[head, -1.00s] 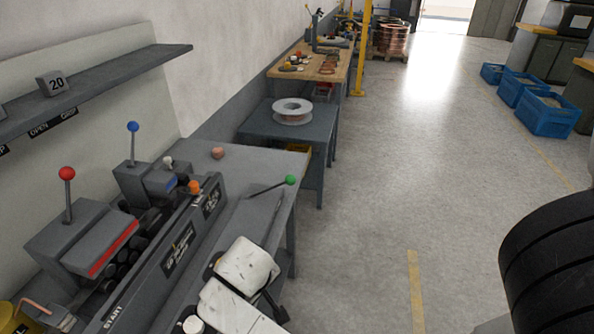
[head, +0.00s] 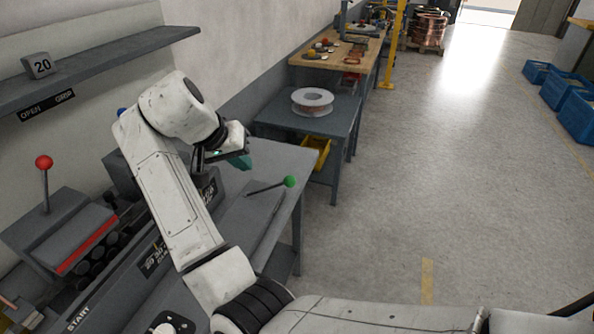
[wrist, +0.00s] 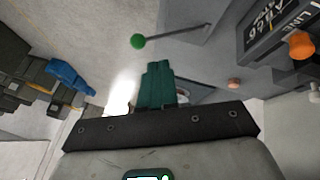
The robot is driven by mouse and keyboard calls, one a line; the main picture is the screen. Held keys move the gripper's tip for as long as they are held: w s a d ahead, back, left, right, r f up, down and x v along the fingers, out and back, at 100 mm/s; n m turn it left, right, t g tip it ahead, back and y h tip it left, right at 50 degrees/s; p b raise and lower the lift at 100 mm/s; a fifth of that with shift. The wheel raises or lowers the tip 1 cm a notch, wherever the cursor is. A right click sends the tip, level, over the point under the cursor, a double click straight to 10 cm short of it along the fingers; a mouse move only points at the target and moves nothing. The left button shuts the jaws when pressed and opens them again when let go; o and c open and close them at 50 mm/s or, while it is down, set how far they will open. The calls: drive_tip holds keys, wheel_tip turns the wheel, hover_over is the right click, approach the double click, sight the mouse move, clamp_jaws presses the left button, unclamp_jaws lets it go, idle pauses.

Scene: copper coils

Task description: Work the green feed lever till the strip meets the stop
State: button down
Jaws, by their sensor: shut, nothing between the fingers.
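The green feed lever is a thin dark rod with a green ball knob (head: 289,182), sticking out to the right over the bench in the head view. The knob also shows in the wrist view (wrist: 137,41), up and left of the fingers. My gripper (head: 243,162) has teal fingers, shut and empty, up and left of the knob in the head view and apart from it. The fingers show in the wrist view (wrist: 157,66), pressed together. My arm hides part of the machine (head: 150,262). I cannot make out the strip or the stop.
A red-knobbed lever (head: 44,163) stands on the machine at left. An orange knob (wrist: 302,46) shows in the wrist view. A shelf (head: 100,68) overhangs the left side. A side table (head: 335,122) holds a spool (head: 312,101). The floor at right is open.

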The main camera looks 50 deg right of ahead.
drive_tip(key=shift+w+d+r+m, duration=0.1)
drive_tip(key=shift+d+r+m, duration=0.1)
drive_tip(key=shift+r, duration=0.3)
drive_tip(key=shift+w+d+r+m, duration=0.1)
drive_tip(key=shift+d+r, duration=0.1)
drive_tip(key=shift+r, duration=0.3)
drive_tip(key=s+d+p+x, duration=0.1)
drive_tip(key=s+p+x, duration=0.1)
drive_tip(key=x, duration=1.1)
drive_tip(key=shift+s+r+p, duration=0.15)
drive_tip(key=shift+p, duration=0.5)
drive_tip(key=shift+d, duration=0.1)
